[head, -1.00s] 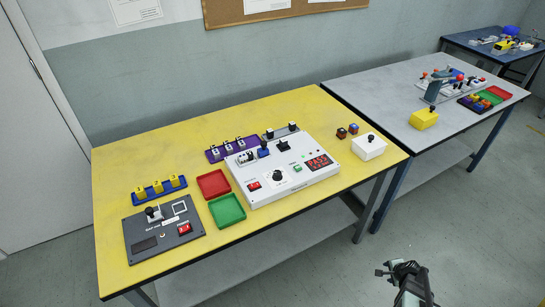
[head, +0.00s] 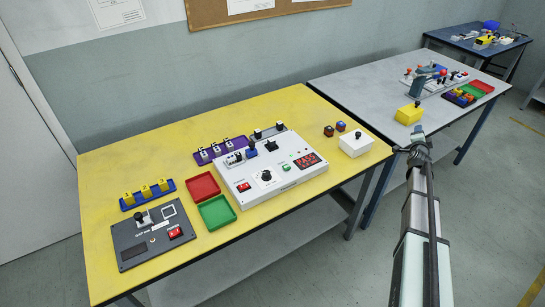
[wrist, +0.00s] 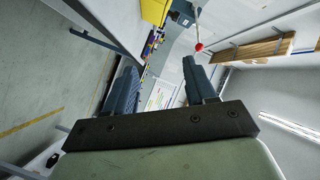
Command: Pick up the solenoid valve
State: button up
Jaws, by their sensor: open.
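No part in view can be told for certain as the solenoid valve; the small parts are too small to name. Candidates are the yellow blocks in a blue tray (head: 147,196), the pale, dark-topped parts in a purple tray (head: 222,151), and two small dark blocks (head: 335,129) on the yellow table. My gripper (head: 414,146) is beyond the yellow table's right edge, in front of the grey table, well apart from these parts. In the wrist view my gripper (wrist: 160,62) has its two fingers spread with nothing between them.
On the yellow table (head: 130,165) stand a white control box (head: 262,187), a grey panel (head: 128,238), red (head: 202,186) and green (head: 217,213) trays and a white box (head: 355,147). A yellow box (head: 409,115) is on the grey table (head: 350,88) near my gripper.

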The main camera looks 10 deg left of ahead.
jog(key=w+a+r+y, duration=0.1)
jog(key=w+a+r, duration=0.1)
jog(key=a, duration=0.3)
jog(key=w+a+r+n+y, duration=0.1)
jog(key=w+a+r, duration=0.1)
jog(key=a, duration=0.2)
jog(key=w+a+r+y, duration=0.1)
jog(key=w+a+r, duration=0.15)
jog(key=a, duration=0.25)
jog(key=s+a+n+g+y, duration=0.1)
jog(key=s+a+g+y, duration=0.15)
jog(key=a, duration=0.85)
jog(key=s+a+n+g+y, duration=0.1)
jog(key=s+a+g, duration=0.25)
jog(key=a, duration=0.85)
jog(key=s+a+n+g+y, duration=0.1)
jog(key=s+a+g, duration=0.15)
jog(key=a, duration=0.85)
jog(key=n+g+h, duration=0.1)
jog(key=g+h, duration=0.3)
jog(key=g, duration=0.4)
send_near(234, 156)
jog(key=shift+t, duration=0.25)
notch_tip(234, 156, down, 9)
jog(key=shift+s+r, duration=0.1)
jog(key=shift+r, duration=0.1)
grip_shut()
